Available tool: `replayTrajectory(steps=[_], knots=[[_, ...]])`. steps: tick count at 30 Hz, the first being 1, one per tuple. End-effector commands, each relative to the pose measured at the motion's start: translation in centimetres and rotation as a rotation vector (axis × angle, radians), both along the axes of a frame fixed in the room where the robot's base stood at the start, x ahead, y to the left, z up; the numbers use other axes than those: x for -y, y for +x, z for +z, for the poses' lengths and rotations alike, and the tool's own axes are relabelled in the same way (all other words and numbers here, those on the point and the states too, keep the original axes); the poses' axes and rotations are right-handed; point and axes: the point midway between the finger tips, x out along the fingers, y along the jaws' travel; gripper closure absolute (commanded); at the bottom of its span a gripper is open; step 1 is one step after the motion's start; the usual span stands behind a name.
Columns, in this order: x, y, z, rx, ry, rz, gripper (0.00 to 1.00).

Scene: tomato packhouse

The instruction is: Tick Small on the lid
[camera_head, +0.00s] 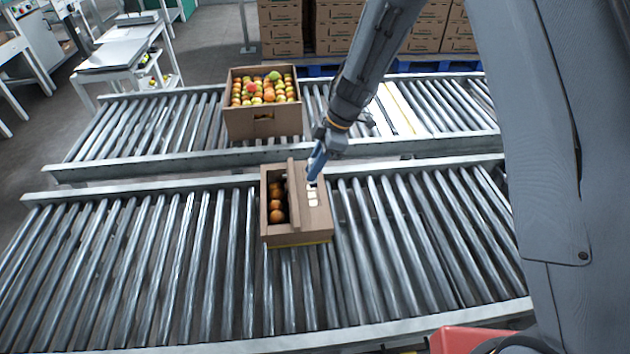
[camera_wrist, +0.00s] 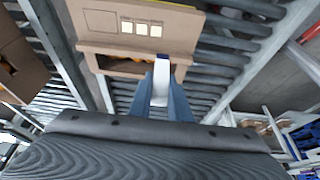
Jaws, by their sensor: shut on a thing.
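A small cardboard box (camera_head: 298,238) stands on the near roller conveyor with tomatoes (camera_head: 277,208) showing in its open left part. Its lid flap (camera_head: 318,218) covers the right part and bears a column of pale tick squares (camera_head: 312,197). In the wrist view the lid (camera_wrist: 185,20) shows several pale squares (camera_wrist: 141,28) in a row under small print, too small to read. My gripper (camera_head: 317,165) is over the lid's far end. In the wrist view my gripper (camera_wrist: 161,95) is shut on a white marker (camera_wrist: 160,88) with a dark blue end. I cannot tell whether its tip touches the lid.
A larger open box (camera_head: 263,125) of red, orange and green tomatoes stands on the far conveyor (camera_head: 145,125). Stacked cartons (camera_head: 335,28) stand behind it. The near conveyor's rollers (camera_head: 150,265) are bare on both sides of the small box.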

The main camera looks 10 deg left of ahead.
Motion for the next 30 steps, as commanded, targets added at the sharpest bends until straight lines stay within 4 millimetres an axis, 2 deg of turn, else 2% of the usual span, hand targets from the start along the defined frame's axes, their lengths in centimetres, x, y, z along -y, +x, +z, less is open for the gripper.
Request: replayTrajectory(steps=[1, 3, 14, 30], knots=[[0.0, 0.7, -1.4, 0.000, 0.000, 0.001, 1.00], [0.0, 1.1, -2.2, 0.001, 0.000, 0.002, 1.00], [0.0, 1.6, -3.7, 0.001, 0.000, 0.003, 1.00], [0.1, 1.7, -8.3, 0.001, 0.000, 0.002, 1.00]])
